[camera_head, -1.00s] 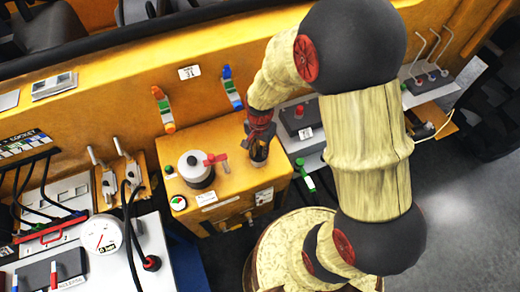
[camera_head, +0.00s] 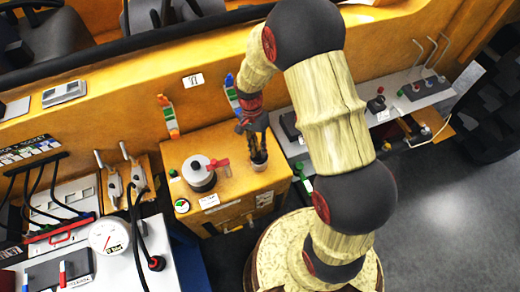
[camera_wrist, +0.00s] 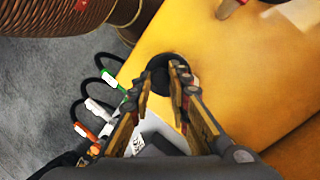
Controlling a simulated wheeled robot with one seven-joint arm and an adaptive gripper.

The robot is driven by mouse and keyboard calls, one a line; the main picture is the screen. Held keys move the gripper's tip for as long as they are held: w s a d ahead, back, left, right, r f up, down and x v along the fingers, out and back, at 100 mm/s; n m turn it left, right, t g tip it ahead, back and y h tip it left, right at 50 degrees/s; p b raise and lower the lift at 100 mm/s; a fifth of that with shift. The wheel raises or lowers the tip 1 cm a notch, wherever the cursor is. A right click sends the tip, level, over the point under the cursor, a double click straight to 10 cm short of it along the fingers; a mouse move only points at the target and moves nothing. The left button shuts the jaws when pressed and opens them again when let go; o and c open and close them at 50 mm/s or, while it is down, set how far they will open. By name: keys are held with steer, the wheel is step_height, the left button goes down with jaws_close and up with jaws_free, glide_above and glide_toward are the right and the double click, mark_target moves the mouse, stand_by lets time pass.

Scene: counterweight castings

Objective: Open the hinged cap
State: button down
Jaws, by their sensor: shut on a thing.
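The yellow box (camera_head: 226,192) stands against the yellow wall. A short upright neck (camera_head: 259,166) rises from its top near the right edge, with a dark part at its upper end that I take for the hinged cap. My gripper (camera_head: 256,148) reaches down onto it from above. In the wrist view the fingertips of my gripper (camera_wrist: 168,68) close on the dark round cap (camera_wrist: 158,66). The fingers hide part of it, so its hinge and exact angle cannot be made out.
A dial gauge (camera_head: 108,235) and cables are at lower left. A grey panel with levers (camera_head: 428,88) lies to the right. Grey floor (camera_head: 440,200) is clear at lower right.

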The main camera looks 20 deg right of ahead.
steer(key=shift+w+r+g+p, duration=0.2)
steer(key=shift+w+g+p, duration=0.15)
steer(key=shift+w+g, duration=0.15)
steer(key=c, duration=1.7)
jaws_free()
steer(key=shift+o, duration=0.2)
steer(key=shift+s, duration=0.1)
steer(key=v, duration=1.2)
